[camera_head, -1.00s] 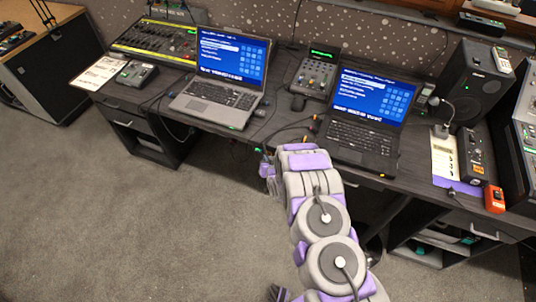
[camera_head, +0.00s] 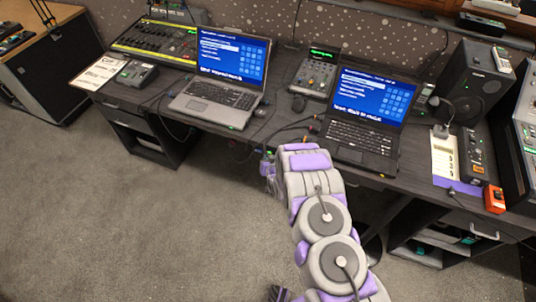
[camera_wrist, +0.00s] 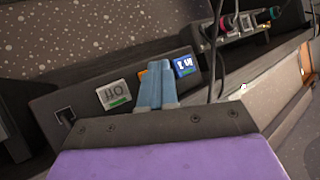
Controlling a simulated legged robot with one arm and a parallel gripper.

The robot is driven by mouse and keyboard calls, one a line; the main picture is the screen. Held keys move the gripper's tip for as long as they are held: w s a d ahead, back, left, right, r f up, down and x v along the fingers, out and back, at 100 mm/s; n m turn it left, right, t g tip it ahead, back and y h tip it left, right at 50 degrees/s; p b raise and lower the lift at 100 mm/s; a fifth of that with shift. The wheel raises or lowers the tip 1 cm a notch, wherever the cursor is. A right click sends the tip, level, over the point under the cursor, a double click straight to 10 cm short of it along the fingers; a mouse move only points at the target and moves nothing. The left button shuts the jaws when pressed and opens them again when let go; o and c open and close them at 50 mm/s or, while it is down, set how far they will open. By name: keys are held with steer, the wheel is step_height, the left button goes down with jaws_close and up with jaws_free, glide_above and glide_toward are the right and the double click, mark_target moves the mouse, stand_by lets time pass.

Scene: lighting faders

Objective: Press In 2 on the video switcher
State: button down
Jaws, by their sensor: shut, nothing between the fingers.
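My gripper (camera_wrist: 157,84) shows in the wrist view as two blue fingers held together, shut and empty. Its fingertips are in front of a dark panel (camera_wrist: 85,85) that carries a light grey plate (camera_wrist: 114,95), an orange button (camera_wrist: 141,76) partly hidden behind the fingers, and a lit blue button (camera_wrist: 186,66) just right of them. The small markings are too blurred to read surely, so I cannot tell which is In 2. Whether the fingertips touch the panel is also unclear. In the head view, my gripper (camera_head: 268,166) is at the desk's front edge, partly hidden by my arm.
In the head view, a grey laptop (camera_head: 218,101), a black laptop (camera_head: 361,134) and a small mixer (camera_head: 315,75) stand on the dark desk (camera_head: 255,130). Carpet in front is clear.

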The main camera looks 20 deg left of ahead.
steer(key=shift+s, duration=0.75)
steer(key=s, duration=0.3)
steer(key=s+p, duration=0.1)
steer(key=s, duration=0.1)
steer(key=shift+a, duration=0.25)
steer(key=shift+r, duration=0.1)
stand_by(1.0)
